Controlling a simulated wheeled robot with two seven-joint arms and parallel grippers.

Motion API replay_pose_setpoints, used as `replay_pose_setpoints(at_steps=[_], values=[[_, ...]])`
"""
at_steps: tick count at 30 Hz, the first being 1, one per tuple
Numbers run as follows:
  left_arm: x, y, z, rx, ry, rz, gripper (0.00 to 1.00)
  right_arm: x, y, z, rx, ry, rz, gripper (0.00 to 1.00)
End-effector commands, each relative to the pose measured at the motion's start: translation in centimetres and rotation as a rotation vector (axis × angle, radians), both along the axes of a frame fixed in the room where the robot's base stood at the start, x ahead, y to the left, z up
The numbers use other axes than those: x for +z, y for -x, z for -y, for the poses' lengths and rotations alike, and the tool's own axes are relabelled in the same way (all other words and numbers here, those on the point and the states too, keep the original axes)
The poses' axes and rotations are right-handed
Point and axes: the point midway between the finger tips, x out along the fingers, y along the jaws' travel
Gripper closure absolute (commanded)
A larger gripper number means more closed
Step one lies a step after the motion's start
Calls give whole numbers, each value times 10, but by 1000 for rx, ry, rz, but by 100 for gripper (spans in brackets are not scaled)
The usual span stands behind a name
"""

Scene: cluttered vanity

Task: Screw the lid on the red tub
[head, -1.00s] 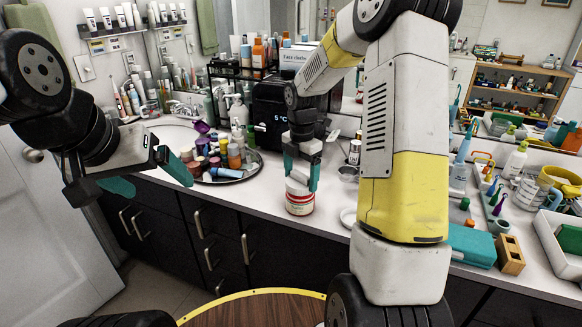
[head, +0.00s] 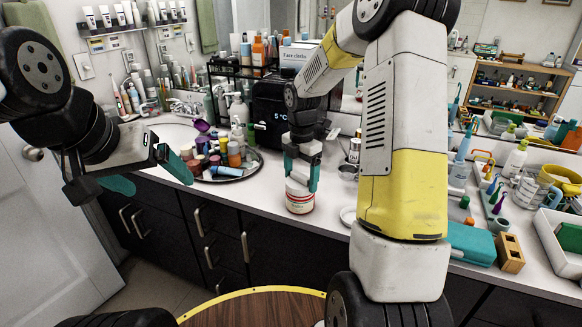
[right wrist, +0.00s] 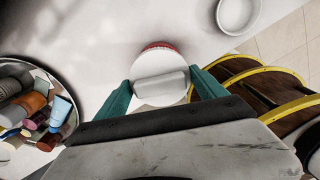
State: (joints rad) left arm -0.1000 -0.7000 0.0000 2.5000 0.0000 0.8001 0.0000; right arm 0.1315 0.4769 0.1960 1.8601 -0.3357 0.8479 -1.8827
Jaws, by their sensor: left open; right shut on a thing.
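The red tub (head: 300,199) is a white jar with a red-marked label, upright near the counter's front edge. A white round lid (right wrist: 161,86) with a raised bar across it covers the tub's top; the tub's red edge (right wrist: 158,46) shows just beyond it in the right wrist view. Whether the lid sits level or fully down cannot be told. My right gripper (head: 301,180) points down from above, its teal fingers shut on opposite sides of the lid. My left gripper (head: 160,184) is open and empty, in the air at the left, well away from the tub.
A round tray (head: 245,174) crowded with bottles and jars stands left of the tub. A shallow white dish (right wrist: 238,14), also in the head view (head: 348,216), lies to its right. A black appliance (head: 270,112) stands behind. A teal box (head: 470,244) and wooden block (head: 509,253) are further right.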

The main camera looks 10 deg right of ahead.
Motion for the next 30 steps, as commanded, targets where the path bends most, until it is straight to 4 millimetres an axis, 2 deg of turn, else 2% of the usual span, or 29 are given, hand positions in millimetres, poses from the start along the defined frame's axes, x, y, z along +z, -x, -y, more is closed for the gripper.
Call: replay_pose_setpoints(at_steps=[30], values=[[0,0,0,0,0,0,13,-8,0,0,1,1,-1,57]])
